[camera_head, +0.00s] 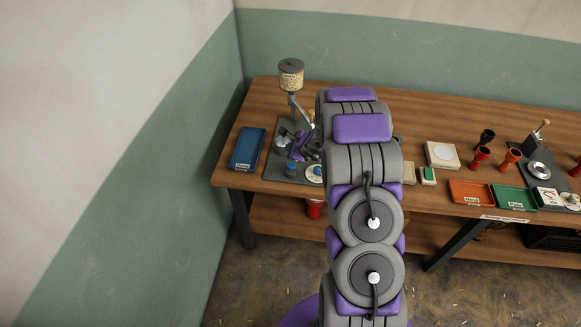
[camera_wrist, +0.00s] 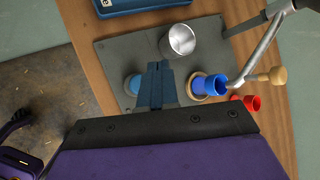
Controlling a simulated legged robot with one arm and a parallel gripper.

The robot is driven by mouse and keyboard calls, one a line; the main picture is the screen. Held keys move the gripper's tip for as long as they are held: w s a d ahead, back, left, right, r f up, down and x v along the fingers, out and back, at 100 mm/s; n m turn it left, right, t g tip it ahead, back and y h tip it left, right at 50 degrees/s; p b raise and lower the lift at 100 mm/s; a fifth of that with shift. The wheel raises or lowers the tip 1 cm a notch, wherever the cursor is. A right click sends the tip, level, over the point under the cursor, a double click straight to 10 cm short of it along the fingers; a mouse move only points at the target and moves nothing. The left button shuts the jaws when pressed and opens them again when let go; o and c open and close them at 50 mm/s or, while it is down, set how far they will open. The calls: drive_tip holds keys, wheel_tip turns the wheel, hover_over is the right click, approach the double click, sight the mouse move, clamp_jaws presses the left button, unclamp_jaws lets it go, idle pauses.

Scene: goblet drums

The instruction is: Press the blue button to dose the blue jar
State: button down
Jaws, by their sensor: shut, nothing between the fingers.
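The blue jar (camera_wrist: 212,85) is a goblet shape standing on a pale round base to the right of my fingers. My gripper (camera_wrist: 157,68) is shut and empty, its fingers over the plate between button and jar. In the head view my purple gripper (camera_head: 300,146) is over the plate; the jar cannot be made out there.
A hopper dispenser (camera_head: 291,76) stands at the back of the plate. A metal cup (camera_wrist: 178,40) and a red goblet (camera_wrist: 250,103) are close to my fingers. A blue tray (camera_head: 247,149) lies left. Orange (camera_head: 471,193) and green (camera_head: 514,198) trays lie right.

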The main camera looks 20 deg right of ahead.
drive_tip(key=b, duration=0.3)
hover_over(292, 166)
wheel_tip(292, 166, down, 5)
drive_tip(key=shift+f, duration=0.1)
drive_tip(key=shift+d+f+b, duration=0.35)
drive_tip(key=shift+f+b, duration=0.1)
drive_tip(key=shift+b, duration=0.05)
drive_tip(key=shift+a+f, duration=0.15)
drive_tip(key=shift+a, duration=0.45)
drive_tip(key=shift+d, duration=0.1)
drive_tip(key=shift+d, duration=0.35)
drive_tip(key=shift+a, duration=0.3)
